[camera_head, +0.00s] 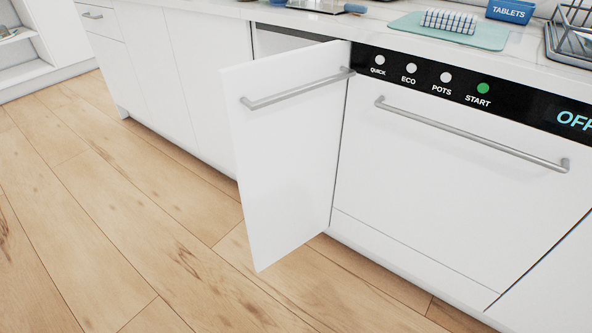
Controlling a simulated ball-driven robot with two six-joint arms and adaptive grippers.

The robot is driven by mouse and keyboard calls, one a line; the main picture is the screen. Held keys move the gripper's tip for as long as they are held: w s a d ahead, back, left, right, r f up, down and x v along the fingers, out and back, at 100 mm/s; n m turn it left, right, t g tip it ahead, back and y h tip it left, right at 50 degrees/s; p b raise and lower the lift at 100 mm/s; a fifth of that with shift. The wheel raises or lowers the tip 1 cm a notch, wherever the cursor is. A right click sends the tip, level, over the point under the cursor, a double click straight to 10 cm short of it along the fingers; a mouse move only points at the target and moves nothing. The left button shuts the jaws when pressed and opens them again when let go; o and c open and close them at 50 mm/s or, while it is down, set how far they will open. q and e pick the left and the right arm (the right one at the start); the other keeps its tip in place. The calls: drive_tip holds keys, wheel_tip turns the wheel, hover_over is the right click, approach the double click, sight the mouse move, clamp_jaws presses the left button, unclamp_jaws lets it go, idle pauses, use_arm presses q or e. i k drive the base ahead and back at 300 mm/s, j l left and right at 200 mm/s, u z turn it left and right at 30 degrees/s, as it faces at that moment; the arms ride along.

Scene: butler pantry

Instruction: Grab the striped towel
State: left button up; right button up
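No plainly striped towel shows in this view. A small rolled or folded white cloth with dark blue crossing lines (450,20) lies on the teal mat (490,41) on the counter, at the top right. I cannot tell whether it is the striped towel. Neither of my grippers is in view.
A white cabinet door (285,150) stands open into the room, left of the closed dishwasher (450,180), whose display reads OFF. A blue TABLETS box (511,10) and a dish rack (572,45) stand on the counter (400,40). The wooden floor (110,210) is clear.

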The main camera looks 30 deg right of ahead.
sight(438, 18)
drive_tip(key=z, duration=1.75)
drive_tip(key=i+l+u, duration=0.15)
drive_tip(key=l, duration=0.2)
drive_tip(key=i+l+u, duration=0.15)
drive_tip(key=l, duration=0.2)
drive_tip(key=l+u, duration=0.15)
drive_tip(key=l, duration=0.25)
